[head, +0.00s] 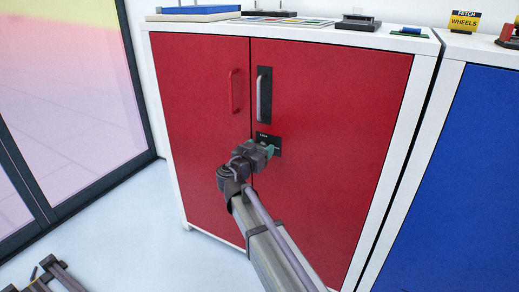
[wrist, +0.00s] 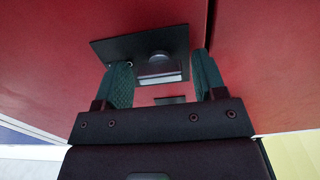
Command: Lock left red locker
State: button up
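The red locker (head: 335,100) is a white-framed cabinet with two closed red doors. Its left door (head: 200,110) has a red handle (head: 236,91); its right door has a grey handle (head: 259,97) on a dark plate. Below that handle is a small dark lock plate (head: 275,143), partly hidden by my gripper (head: 266,150). In the wrist view, my gripper (wrist: 165,70) has its two green fingers apart, one on each side of a grey lock knob (wrist: 160,58) on the dark plate (wrist: 112,48). I cannot tell whether a finger touches the knob.
A blue locker (head: 460,170) stands to the right. Flat items and a small device (head: 358,21) lie on top of the red locker. A dark-framed glass panel (head: 70,90) is at the left. Pale floor (head: 150,225) is open before the locker.

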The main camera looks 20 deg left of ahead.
jog(key=c, duration=0.8)
jog(key=shift+n, duration=9)
